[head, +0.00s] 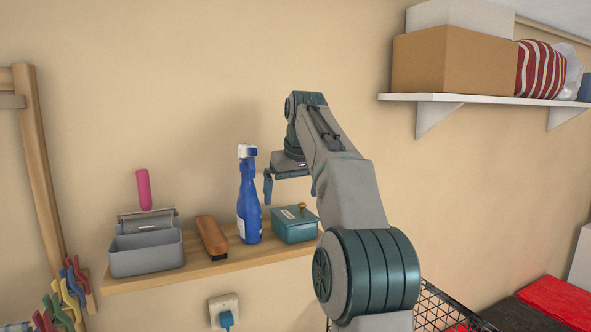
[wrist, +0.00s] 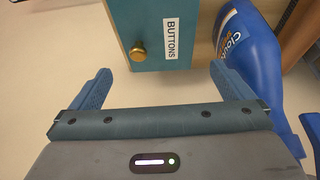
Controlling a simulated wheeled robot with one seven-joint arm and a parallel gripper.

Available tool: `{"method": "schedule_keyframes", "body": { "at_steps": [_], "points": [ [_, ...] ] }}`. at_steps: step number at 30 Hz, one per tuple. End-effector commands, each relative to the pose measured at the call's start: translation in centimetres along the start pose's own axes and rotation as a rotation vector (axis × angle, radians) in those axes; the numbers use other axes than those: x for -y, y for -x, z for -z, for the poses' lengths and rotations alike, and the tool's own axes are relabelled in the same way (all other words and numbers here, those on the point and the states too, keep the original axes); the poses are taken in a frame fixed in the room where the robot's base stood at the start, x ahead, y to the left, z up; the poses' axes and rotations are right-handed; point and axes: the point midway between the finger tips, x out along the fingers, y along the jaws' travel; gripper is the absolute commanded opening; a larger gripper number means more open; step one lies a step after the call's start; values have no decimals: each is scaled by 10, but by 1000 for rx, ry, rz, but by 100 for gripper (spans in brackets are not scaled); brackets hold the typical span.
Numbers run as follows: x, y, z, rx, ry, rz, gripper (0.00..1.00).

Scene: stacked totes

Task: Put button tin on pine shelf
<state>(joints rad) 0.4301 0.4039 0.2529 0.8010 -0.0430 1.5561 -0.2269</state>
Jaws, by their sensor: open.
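The button tin (head: 295,225) is a teal box with a brass knob and a white label. It sits on the right part of the pine shelf (head: 200,267), to the right of a blue spray bottle. In the wrist view the tin (wrist: 150,22) shows its "BUTTONS" label and knob just beyond my fingertips. My gripper (wrist: 160,75) is open and empty, with the tin's knob end ahead of the gap between the fingers. In the head view my gripper (head: 290,186) is above the tin, and my arm hides part of the scene to the right.
The blue spray bottle (head: 249,200) stands close beside the tin, and it is near my right finger in the wrist view (wrist: 246,45). A white shelf (head: 480,99) with boxes is at upper right.

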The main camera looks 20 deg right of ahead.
Motion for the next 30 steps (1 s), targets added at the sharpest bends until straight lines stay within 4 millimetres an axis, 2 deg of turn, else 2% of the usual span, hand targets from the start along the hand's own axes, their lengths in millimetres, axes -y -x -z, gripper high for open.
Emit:
{"method": "schedule_keyframes", "body": {
  "at_steps": [1, 2, 7, 12, 18, 30],
  "points": [
    [0, 16, 2, -4, 1, -1, 100],
    [0, 24, 2, -5, 1, -1, 100],
    [0, 46, 1, -3, 0, -1, 100],
    [0, 60, 2, -2, 1, 0, 100],
    [0, 70, 0, -1, 0, -1, 100],
    [-2, 74, -1, 0, -3, -1, 100]
  ]
}}
